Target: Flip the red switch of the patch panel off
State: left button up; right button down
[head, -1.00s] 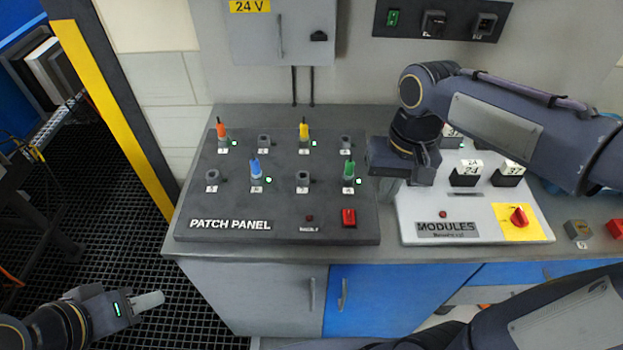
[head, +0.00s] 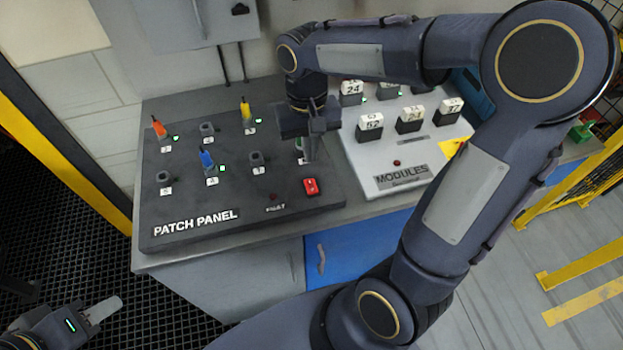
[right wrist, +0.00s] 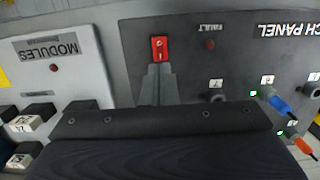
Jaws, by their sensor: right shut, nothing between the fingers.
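The patch panel (head: 215,215) is a dark sloped board on the counter. Its red switch (head: 311,186) sits near the lower right corner; the right wrist view shows it too, as a red rocker (right wrist: 159,48) with pale marks. My right gripper (head: 310,156) is shut and empty, pointing down over the right part of the panel. In the right wrist view its fingertips (right wrist: 158,72) appear just below the switch; contact cannot be told. My left gripper (head: 103,310) hangs low at the left, away from the panel; its jaw opening is unclear.
An orange plug (head: 158,127), a blue plug (head: 207,159) and a yellow plug (head: 246,110) stand in the panel. My right gripper largely hides the green plug's place. The white modules board (head: 390,180) with numbered blocks stands at the right.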

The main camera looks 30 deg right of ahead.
aim_at(313, 191)
jog(key=f, duration=0.6)
jog(key=s+f+p, duration=0.1)
jog(key=f, duration=0.2)
jog(key=shift+s+a+f, duration=0.1)
jog(key=shift+a+f, duration=0.05)
jog(key=shift+f, duration=0.25)
jog(key=shift+s+f+b, duration=0.1)
jog(key=shift+f+b, duration=0.25)
jog(key=shift+b, duration=0.2)
jog(key=shift+s+r, duration=0.1)
jog(key=shift+r, duration=0.05)
